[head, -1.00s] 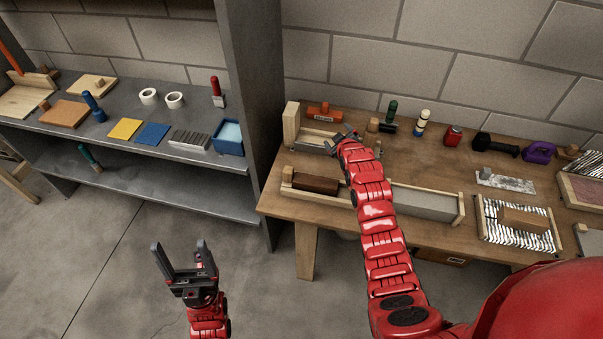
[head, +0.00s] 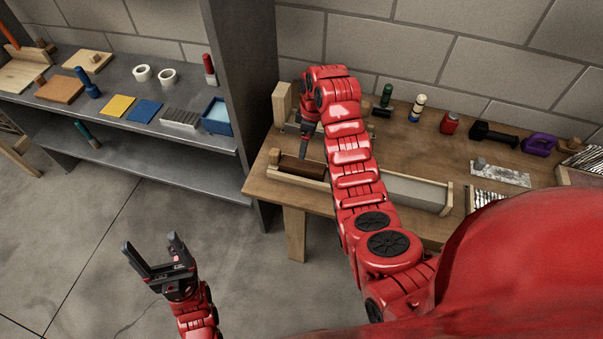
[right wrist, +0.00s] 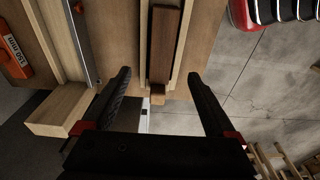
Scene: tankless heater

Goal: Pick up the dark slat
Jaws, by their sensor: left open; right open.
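The dark slat (head: 302,167) is a brown block lying in the left end of a long, narrow wooden tray (head: 446,201) on the workbench. In the right wrist view the slat (right wrist: 164,45) runs up the picture between the tray's pale rails. My right gripper (right wrist: 159,76) is open and empty, with its fingers on either side of the slat's line. In the head view it points down near the tray's left end, partly hidden by its own arm. My left gripper (head: 150,242) is open and empty over the floor, away from the bench.
A wooden block (head: 282,103) stands behind the tray. A black dumbbell (head: 493,133), a red container (head: 449,122) and a purple object (head: 538,144) are at the back of the bench. A grey shelf unit (head: 237,95) stands to the left.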

